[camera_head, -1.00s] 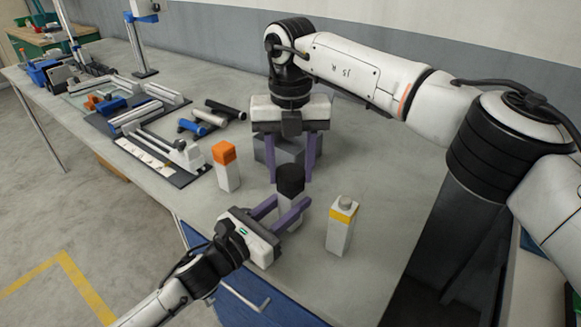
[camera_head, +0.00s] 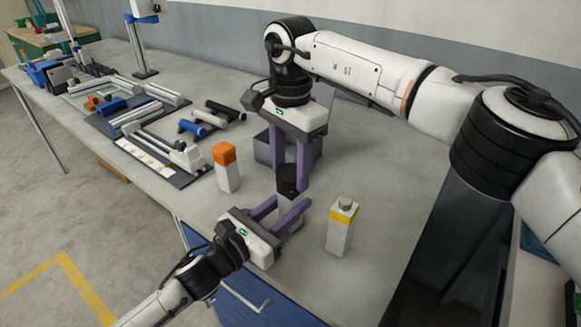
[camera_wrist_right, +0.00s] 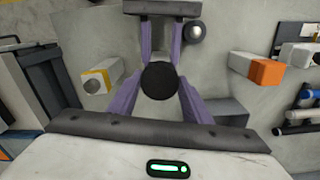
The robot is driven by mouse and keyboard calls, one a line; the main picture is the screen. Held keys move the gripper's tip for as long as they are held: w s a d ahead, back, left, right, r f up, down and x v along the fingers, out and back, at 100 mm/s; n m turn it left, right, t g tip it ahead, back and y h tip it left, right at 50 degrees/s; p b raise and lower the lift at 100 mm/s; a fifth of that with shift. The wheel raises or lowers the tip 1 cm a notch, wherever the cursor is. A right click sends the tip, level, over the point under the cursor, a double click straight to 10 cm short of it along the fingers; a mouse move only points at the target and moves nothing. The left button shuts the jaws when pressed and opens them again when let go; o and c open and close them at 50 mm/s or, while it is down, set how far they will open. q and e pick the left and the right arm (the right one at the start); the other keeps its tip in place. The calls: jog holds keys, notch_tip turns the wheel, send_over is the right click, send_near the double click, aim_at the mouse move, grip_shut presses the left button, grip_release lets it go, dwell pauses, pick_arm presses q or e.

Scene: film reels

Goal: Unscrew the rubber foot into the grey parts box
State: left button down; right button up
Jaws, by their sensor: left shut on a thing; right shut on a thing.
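The black rubber foot (camera_head: 288,173) sits on top of an upright white post (camera_head: 286,208) near the table's front edge. In the right wrist view the foot is a black disc (camera_wrist_right: 159,80) between the purple fingers. My right gripper (camera_head: 290,186) reaches down from above, shut on the foot. My left gripper (camera_head: 291,205) comes in from the front, shut on the white post below it. The fingers hide much of the post, and I cannot see the thread. The grey parts box (camera_head: 262,150) stands just behind, partly hidden by the right gripper.
A white post with an orange top (camera_head: 226,167) stands left of the held one. A white post with a yellow band and grey top (camera_head: 341,227) stands to the right. Blue and black rollers (camera_head: 204,117) and a tray of parts (camera_head: 172,170) lie farther left.

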aim_at(291, 172)
jog(key=n, duration=0.7)
jog(key=shift+r, duration=0.3)
jog(key=shift+r, duration=0.85)
jog(key=shift+r, duration=2.05)
pick_arm(q)
jog(key=c, duration=1.2)
grip_release()
jog(key=shift+s+a, duration=0.1)
